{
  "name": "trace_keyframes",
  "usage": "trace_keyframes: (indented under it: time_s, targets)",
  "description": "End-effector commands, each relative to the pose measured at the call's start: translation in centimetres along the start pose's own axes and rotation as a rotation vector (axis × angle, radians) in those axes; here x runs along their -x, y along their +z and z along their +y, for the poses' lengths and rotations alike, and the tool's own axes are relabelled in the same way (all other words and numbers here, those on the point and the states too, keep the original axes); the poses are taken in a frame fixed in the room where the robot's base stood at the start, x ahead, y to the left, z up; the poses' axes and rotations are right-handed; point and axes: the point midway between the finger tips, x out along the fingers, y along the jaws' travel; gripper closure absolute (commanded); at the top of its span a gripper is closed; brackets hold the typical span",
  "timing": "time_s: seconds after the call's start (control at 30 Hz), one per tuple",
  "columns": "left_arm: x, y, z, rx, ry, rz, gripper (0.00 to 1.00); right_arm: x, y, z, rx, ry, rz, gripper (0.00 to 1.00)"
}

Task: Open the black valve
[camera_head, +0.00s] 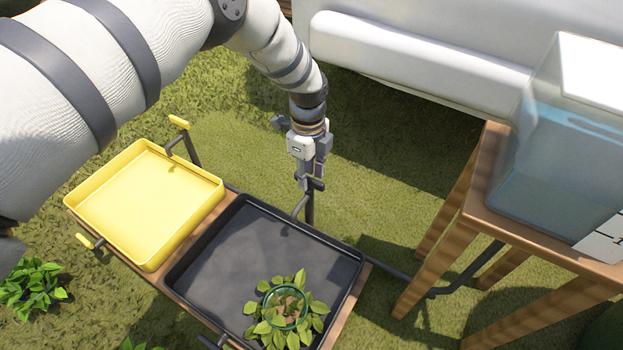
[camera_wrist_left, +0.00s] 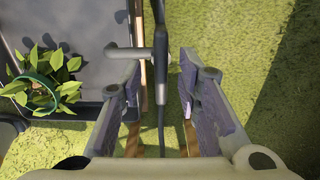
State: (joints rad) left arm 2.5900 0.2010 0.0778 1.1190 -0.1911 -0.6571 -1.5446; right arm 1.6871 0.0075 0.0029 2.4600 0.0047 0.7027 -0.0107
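The black valve (camera_head: 309,207) stands on a thin dark pipe at the far edge of the black tray (camera_head: 345,265). My left gripper (camera_head: 311,178) is over its top, pointing down. In the left wrist view the black valve (camera_wrist_left: 161,65) is upright between the two fingers of my left gripper (camera_wrist_left: 160,85). A side bar of the valve reaches left across the left finger's tip. The fingers are apart, with a visible gap to the right of the valve. In the head view the fingers partly hide the valve's top. My right gripper is not in view.
A yellow tray (camera_head: 150,205) with yellow handles lies left of the black tray. A potted plant (camera_head: 285,312) sits in the black tray. A wooden stand (camera_head: 480,200) with a water tank (camera_head: 540,140) is at the right. Grass (camera_head: 390,205) around the valve is open.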

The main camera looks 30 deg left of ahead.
Motion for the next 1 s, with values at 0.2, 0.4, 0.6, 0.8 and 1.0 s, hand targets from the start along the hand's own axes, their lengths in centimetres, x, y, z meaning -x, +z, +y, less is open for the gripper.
trace_keyframes:
  time_s: [0.2,0.4,0.6,0.8,1.0]
  targets:
    - [-0.87,-0.01,-0.08,0.000,-0.003,0.000,0.69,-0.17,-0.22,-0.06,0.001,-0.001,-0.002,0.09]
    - [-0.82,-0.02,-0.06,0.001,-0.003,0.000,0.83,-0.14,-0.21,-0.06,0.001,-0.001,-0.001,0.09]
    - [-0.82,-0.03,-0.05,0.001,-0.002,0.000,1.00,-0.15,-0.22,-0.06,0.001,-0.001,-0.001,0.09]
    - [-0.81,-0.03,-0.05,0.013,-0.002,0.001,1.00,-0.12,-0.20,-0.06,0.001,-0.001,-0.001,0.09]
    - [-0.78,-0.04,-0.02,0.088,-0.002,0.001,1.00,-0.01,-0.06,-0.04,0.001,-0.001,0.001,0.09]
